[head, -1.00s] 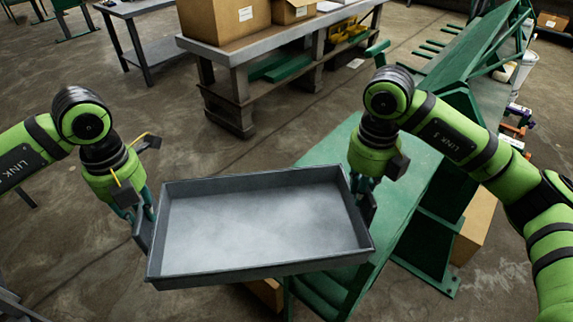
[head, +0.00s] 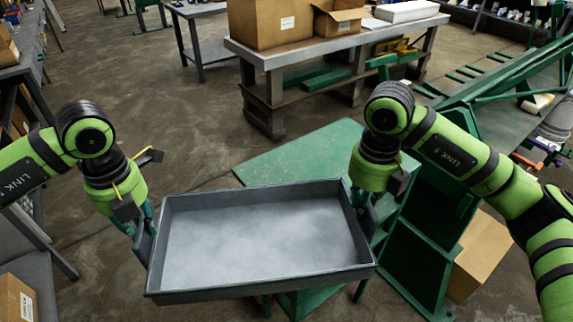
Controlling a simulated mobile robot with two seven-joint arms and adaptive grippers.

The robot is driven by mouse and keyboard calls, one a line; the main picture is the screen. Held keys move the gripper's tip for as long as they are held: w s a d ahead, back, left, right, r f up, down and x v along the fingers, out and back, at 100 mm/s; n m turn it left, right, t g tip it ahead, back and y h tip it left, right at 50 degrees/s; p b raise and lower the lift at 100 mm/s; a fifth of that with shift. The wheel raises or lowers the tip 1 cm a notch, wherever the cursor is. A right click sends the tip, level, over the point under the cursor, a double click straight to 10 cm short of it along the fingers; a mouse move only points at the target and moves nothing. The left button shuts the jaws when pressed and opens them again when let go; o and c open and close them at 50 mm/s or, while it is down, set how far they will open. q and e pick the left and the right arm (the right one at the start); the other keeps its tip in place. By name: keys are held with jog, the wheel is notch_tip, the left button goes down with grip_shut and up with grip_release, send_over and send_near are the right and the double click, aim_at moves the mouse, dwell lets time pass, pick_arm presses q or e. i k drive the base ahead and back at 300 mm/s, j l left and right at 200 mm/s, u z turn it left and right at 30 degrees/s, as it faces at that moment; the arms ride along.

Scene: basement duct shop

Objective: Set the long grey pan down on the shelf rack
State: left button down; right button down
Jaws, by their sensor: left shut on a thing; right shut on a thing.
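The long grey pan (head: 258,240) is a shallow, empty rectangular tray in the lower middle of the head view. It is held up in the air between my two grippers, slightly tilted in the picture. My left gripper (head: 143,235) is shut on its left end wall. My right gripper (head: 364,200) is shut on its right end wall; its fingertips are partly hidden by the pan's rim. The green shelf rack (head: 425,235) stands to the right of and behind the pan, with part of it hidden by the pan and my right arm.
A grey workbench (head: 345,45) with cardboard boxes (head: 270,22) stands at the back. A cardboard box (head: 480,255) lies on the floor at right. Shelving stands along the left edge, with a box (head: 15,298) at lower left. The floor at centre left is clear.

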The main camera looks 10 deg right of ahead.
aim_at(329, 166)
jog(key=l+u, duration=0.15)
jog(key=l, duration=0.35)
jog(key=k+l+u, duration=0.2)
jog(key=l, duration=0.3)
jog(key=k+l+u, duration=0.15)
jog(key=l, duration=0.3)
jog(key=k+l+u, duration=0.1)
jog(key=l+u, duration=0.3)
jog(key=l, duration=0.9)
jog(key=i+l, duration=0.15)
jog(key=i, duration=0.85)
